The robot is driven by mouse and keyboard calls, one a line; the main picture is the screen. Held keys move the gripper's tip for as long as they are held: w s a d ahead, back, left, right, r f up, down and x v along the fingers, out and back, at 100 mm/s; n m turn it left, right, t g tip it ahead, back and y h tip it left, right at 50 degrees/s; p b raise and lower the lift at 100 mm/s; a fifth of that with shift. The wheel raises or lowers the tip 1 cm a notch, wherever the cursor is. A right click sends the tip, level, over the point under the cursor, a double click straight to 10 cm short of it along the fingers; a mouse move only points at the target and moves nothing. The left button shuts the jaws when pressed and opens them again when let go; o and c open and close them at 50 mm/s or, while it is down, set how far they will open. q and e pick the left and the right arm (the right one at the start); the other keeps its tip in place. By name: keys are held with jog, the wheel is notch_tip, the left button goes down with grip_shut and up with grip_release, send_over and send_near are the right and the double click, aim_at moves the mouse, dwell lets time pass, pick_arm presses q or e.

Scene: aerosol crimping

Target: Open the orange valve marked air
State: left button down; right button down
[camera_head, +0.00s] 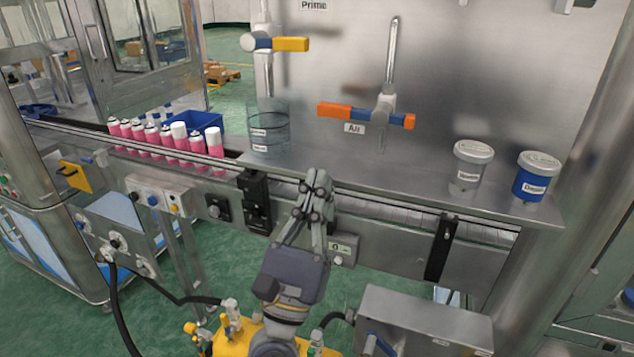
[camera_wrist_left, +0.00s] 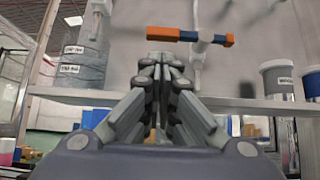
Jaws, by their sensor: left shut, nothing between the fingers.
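The orange valve handle (camera_head: 338,110) lies level across a vertical metal pipe (camera_head: 391,60), above a label that reads Air (camera_head: 354,128). It has a blue middle part and a short orange end at the right. In the left wrist view the orange handle (camera_wrist_left: 163,33) shows just above and beyond my fingertips. My left gripper (camera_head: 318,182) is shut and empty, pointing up in front of the shelf edge, below the valve and apart from it. My right gripper is not in view.
Pink cans (camera_head: 170,138) line the conveyor. Two lidded jars (camera_head: 470,165) (camera_head: 535,177) stand at the right. The shelf (camera_head: 400,178) between is bare.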

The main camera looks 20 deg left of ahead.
aim_at(355, 111)
pick_arm(q)
jog(key=p+x, duration=0.2)
jog(key=x, duration=0.4)
jog(key=shift+s+r+p, duration=0.1)
jog(key=shift+p, duration=0.25)
jog(key=shift+w+r, duration=0.3)
jog(key=shift+w, duration=0.2)
